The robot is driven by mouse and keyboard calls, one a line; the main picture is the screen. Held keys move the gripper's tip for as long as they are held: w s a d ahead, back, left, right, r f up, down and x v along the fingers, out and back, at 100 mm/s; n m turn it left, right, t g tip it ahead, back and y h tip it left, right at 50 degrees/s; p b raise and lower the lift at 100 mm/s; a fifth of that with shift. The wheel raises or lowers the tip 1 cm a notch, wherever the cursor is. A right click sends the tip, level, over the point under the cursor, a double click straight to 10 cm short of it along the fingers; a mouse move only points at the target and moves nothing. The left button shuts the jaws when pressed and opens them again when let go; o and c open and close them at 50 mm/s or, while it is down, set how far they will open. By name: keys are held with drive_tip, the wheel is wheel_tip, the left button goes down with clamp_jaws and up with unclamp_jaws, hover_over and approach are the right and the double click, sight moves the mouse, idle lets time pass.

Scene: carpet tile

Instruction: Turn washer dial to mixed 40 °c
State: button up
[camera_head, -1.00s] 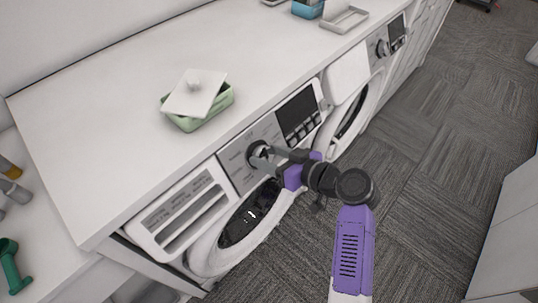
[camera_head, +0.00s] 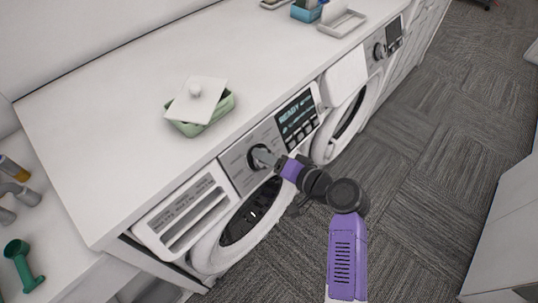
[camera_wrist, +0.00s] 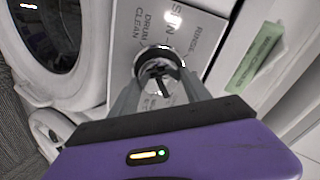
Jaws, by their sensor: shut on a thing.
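The near washer (camera_head: 235,225) stands under the white counter, its control panel facing my arm. Its dial (camera_head: 256,157) is a round dark and silver knob on that panel. My gripper (camera_head: 266,158) is at the dial, shut on it. In the wrist view my gripper's fingers (camera_wrist: 158,92) reach to the dial (camera_wrist: 158,66), one on each side. Printed labels on the panel around it include SPIN, RINSE and DRUM CLEAN. The dial's pointer and the Mixed 40 °C mark cannot be made out. The washer's display (camera_head: 296,116) is lit and reads READY.
A green box with a white lid (camera_head: 199,104) sits on the counter above the panel. The detergent drawer (camera_head: 183,217) sticks out left of the dial. A second machine (camera_head: 352,106) stands to the right. Carpeted floor is free at the right.

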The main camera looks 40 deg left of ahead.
drive_tip(key=m+p, duration=0.2)
drive_tip(key=m, duration=0.2)
drive_tip(key=shift+d+m+p, duration=0.1)
drive_tip(key=shift+m+p, duration=0.2)
drive_tip(key=shift+p, duration=0.1)
drive_tip(key=shift+f+m+t+h+p, duration=0.1)
drive_tip(key=shift+m+t+h+p, duration=0.2)
drive_tip(key=shift+m+p, duration=0.85)
drive_tip(key=shift+m, duration=0.45)
drive_tip(key=o, duration=1.4)
drive_tip(key=b+v, duration=0.1)
drive_tip(key=v, duration=0.6)
drive_tip(key=shift+d, duration=0.4)
